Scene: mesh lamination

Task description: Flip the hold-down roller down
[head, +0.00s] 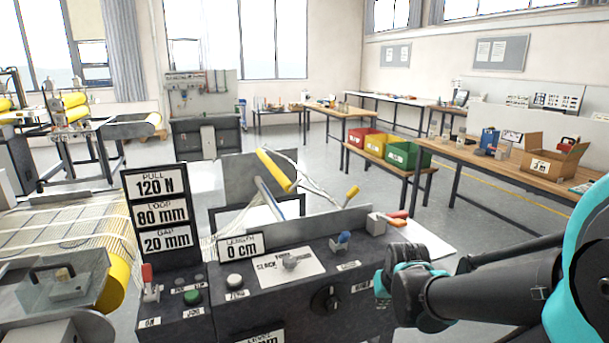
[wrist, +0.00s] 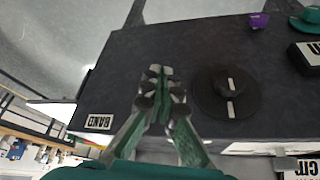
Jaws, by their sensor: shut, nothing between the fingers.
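A yellow roller (head: 273,170) stands tilted up on thin arms behind the dark control console (head: 290,318), in the middle of the head view. It looks like the hold-down roller, in a raised position. A shorter yellow handle (head: 351,193) stands to its right. My gripper (head: 382,287) is at the console's right end, well in front of and to the right of the roller. In the wrist view my gripper (wrist: 160,72) is shut and empty above the dark console top, beside a black knob (wrist: 226,92). The roller does not show in the wrist view.
The black knob (head: 326,300), a blue switch (head: 341,240) and a green button (head: 192,297) sit on the console. A sign post (head: 160,215) stands left of the roller. Orange-red handles (head: 397,219) are at the console's back right. Floor beyond is open.

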